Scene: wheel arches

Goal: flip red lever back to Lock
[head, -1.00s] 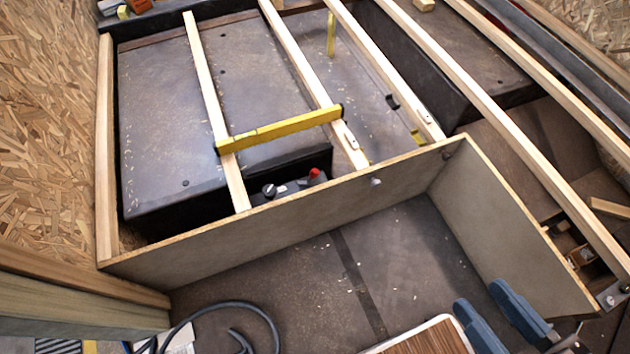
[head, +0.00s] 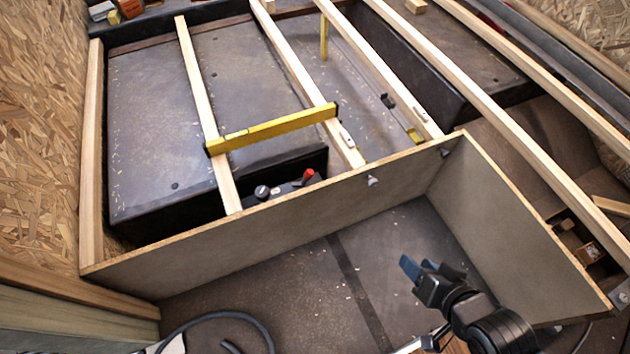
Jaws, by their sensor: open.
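The red lever (head: 309,174) shows as a small red handle on a dark unit behind the upright board panel (head: 250,225). A pale round knob (head: 262,192) stands to its left on the same unit. The panel's top edge hides the lower part of the unit, and I cannot read any Lock mark or tell the lever's setting. My gripper (head: 418,265), with blue fingers, is over the floor on the near side of the panel, to the right of and below the lever in the picture. It is open, empty and apart from the lever.
Several wooden slats (head: 205,110) run across the frame above the dark boxes. A yellow spirit level (head: 270,130) lies across the slats, beyond the lever. The side panel (head: 520,230) stands to the right of my arm. A dark hose (head: 225,316) lies at the lower left.

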